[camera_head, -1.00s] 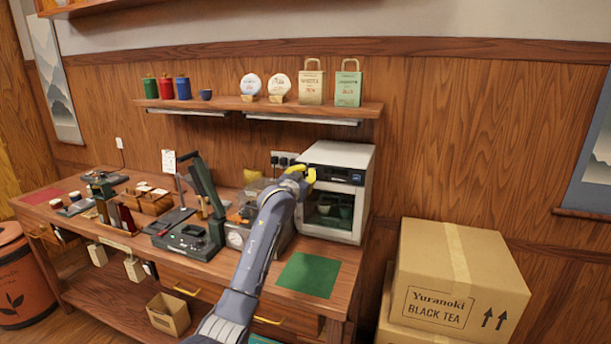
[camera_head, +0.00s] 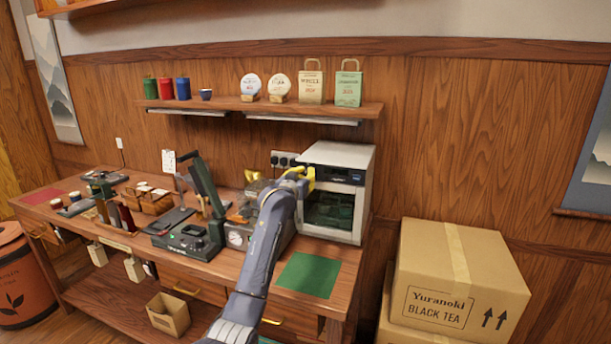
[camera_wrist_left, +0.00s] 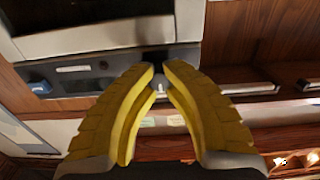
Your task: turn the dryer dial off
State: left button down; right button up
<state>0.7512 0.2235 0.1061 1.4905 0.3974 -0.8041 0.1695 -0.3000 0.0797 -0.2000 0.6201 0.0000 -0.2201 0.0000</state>
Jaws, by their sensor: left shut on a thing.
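The dryer (camera_head: 352,152) is a white box with a dark control strip and a dark glass door, at the right end of the workbench. My left gripper (camera_head: 308,176) has yellow fingers and is at the left part of the control strip. In the left wrist view the gripper (camera_wrist_left: 159,70) has its fingertips closed in around the small grey dial (camera_wrist_left: 160,88), which has a pale mark. The fingers cover most of the dial, and the head view hides it. The dryer's inside looks dark. My right gripper is not in view.
A green mat (camera_head: 308,275) lies clear in front of the dryer. A dark green press (camera_head: 190,238) stands to the left on the bench. A shelf (camera_head: 225,104) with bags and tins hangs above. Cardboard boxes (camera_head: 455,275) stand at the right.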

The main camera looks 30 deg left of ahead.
pick_arm(q)
jog(key=c, duration=1.1)
grip_release()
jog(key=shift+s, duration=0.1)
jog(key=s, duration=0.4)
jog(key=s+d, duration=0.1)
jog(key=s, duration=0.6)
jog(key=shift+s+d, duration=0.15)
jog(key=shift+s, duration=0.2)
